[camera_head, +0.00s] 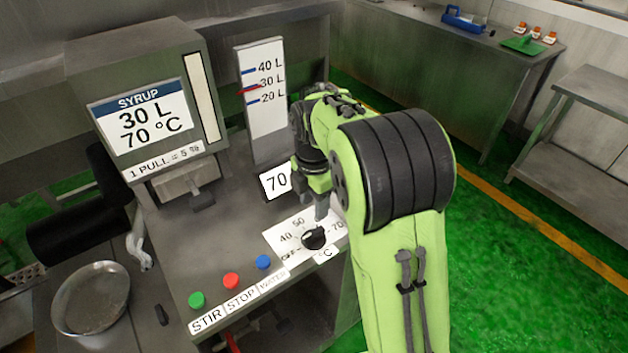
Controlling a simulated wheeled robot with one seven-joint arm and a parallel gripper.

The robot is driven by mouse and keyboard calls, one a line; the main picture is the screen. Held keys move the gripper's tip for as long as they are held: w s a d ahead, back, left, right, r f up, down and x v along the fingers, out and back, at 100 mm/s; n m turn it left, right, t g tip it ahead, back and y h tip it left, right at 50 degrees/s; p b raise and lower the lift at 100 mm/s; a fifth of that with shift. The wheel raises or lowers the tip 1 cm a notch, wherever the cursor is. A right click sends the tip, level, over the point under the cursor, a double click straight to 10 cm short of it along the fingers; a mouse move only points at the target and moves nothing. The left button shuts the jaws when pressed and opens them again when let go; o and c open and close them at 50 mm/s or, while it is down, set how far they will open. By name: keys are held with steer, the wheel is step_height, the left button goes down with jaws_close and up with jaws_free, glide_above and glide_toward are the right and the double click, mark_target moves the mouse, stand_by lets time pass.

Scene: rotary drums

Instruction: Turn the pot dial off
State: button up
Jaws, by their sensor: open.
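The pot dial (314,239) is a round black knob on a white scale plate (281,238) marked OFF, 40, 50, 70 and °C, on the front right of the steel machine. My gripper (321,212) points down just above the dial; its fingertips are at or very near the knob's top edge, and I cannot tell if they touch it. It is open, though the fingers look small and partly merged here. The dial's pointer direction is too small to read.
Green (196,300), red (231,280) and blue (263,262) buttons, labelled STIR, STOP and WATER, lie left of the dial. A syrup dispenser (150,110) and level gauge (262,100) stand behind. A round metal pan (90,298) is at the left.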

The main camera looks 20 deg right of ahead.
step_height(320, 180, up, 6)
steer(key=shift+f+p, duration=0.25)
steer(key=shift+p, duration=0.2)
